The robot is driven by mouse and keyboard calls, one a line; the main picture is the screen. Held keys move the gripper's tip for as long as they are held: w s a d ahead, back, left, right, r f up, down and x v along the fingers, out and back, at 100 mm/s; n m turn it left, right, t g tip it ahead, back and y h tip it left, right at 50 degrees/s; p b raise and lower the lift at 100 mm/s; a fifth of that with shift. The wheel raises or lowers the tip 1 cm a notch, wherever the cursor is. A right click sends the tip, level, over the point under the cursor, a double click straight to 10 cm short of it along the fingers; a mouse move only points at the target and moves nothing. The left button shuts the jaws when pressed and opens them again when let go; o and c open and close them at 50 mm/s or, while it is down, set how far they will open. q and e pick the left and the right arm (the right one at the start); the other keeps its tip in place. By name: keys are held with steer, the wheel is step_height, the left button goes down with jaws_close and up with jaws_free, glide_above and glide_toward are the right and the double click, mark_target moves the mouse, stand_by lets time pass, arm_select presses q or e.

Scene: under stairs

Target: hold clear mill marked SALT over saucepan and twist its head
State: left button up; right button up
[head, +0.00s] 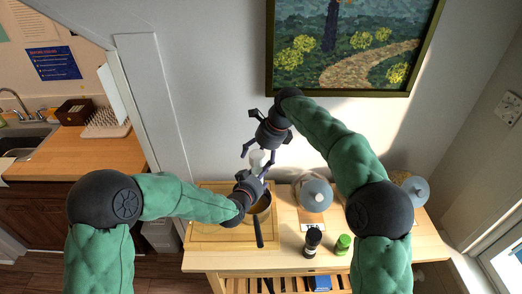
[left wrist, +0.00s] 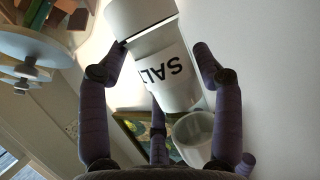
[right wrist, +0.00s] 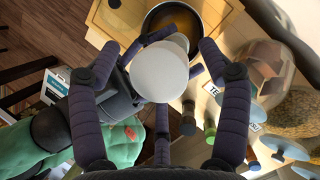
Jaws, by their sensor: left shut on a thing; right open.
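The clear mill marked SALT (left wrist: 165,65) is held in my left gripper (head: 257,175), its fingers shut around the body. In the head view the mill (head: 258,158) shows small and pale, above the saucepan (head: 263,205). My right gripper (head: 258,156) is open just above the mill, fingers pointing down. In the right wrist view the mill's round white head (right wrist: 160,72) lies between the spread fingers, with no clear contact. The saucepan (right wrist: 188,22) sits beyond it with brownish contents; my left gripper hides part of the pan in the head view.
The saucepan stands on a wooden board (head: 205,236) on the worktop. To its right are a dark mill (head: 312,241), a green-topped jar (head: 343,244) and a jar with a grey lid (head: 315,194). A wall and framed painting (head: 350,45) are behind. A sink (head: 25,140) is far left.

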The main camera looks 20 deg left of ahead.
steer(key=c, duration=1.1)
steer(key=o, duration=1.1)
